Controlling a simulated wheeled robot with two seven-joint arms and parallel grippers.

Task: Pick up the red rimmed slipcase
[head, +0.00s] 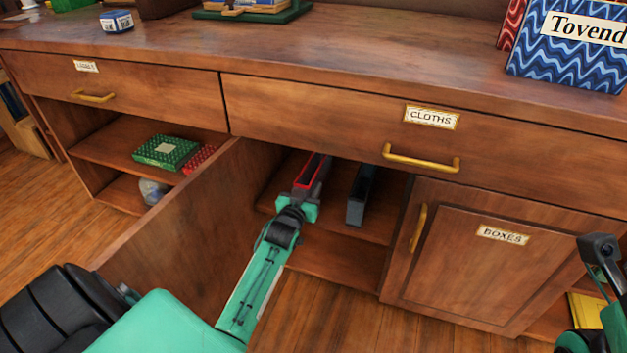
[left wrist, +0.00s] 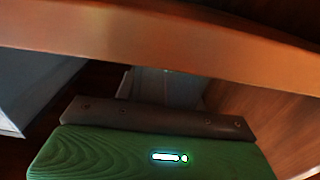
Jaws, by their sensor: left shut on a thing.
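The red rimmed slipcase (head: 313,168) is a narrow upright case with a red edge, inside the open lower cabinet in the head view. My left gripper (head: 304,190) reaches in from the front and is shut on it. Its far part lies in shadow. In the left wrist view a grey surface (left wrist: 165,88) shows beyond the gripper's dark bar; I cannot tell for sure that it is this case. My right arm shows at the right edge of the head view, but its gripper is not clearly seen.
A dark blue-grey slipcase (head: 358,198) stands just right on the same shelf (head: 378,228). An open door (head: 190,225) stands left of my left arm. The CLOTHS drawer (head: 330,115) overhangs the opening. The BOXES door (head: 480,265) is closed at right.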

